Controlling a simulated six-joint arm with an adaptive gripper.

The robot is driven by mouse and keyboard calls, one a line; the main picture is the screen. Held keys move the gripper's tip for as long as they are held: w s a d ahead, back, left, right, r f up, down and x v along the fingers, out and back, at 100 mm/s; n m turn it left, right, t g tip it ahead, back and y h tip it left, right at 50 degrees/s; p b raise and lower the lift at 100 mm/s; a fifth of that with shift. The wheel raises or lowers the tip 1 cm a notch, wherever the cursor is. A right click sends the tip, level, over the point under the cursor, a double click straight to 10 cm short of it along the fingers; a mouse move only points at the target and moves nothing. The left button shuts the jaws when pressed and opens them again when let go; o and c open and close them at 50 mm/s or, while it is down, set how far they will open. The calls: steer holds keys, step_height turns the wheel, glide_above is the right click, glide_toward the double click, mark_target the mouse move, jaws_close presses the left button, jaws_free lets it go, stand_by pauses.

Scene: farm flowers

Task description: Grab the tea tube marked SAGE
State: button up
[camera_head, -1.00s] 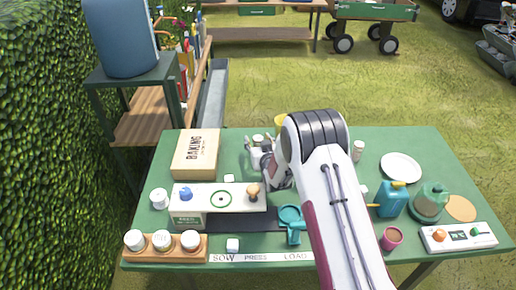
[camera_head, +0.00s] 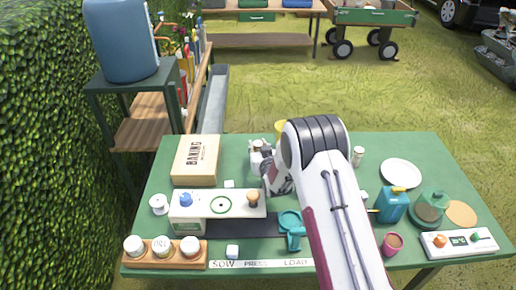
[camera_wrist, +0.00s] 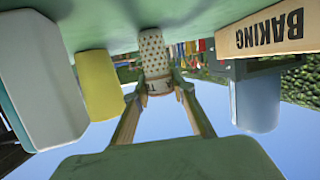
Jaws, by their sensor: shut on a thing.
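My gripper (camera_wrist: 160,86) is shut on a pale tube with a dotted pattern (camera_wrist: 153,52), seen in the wrist view. In the head view my gripper (camera_head: 262,158) is behind the white board, right of the baking box, with the held tube's pale top (camera_head: 257,144) at its fingers. The tube looks close to the table surface; I cannot tell whether it touches it. No SAGE lettering is readable on it. A wooden rack (camera_head: 166,263) at the front left holds three white-capped tubes; one cap's lettering is only partly readable.
A wooden BAKING box (camera_head: 195,160) stands left of my gripper, and a yellow container (camera_wrist: 98,85) stands close by. The white board (camera_head: 235,203), a teal tool (camera_head: 291,228), a blue can (camera_head: 391,206) and a white plate (camera_head: 401,173) occupy the table.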

steer(key=shift+r, duration=4.95)
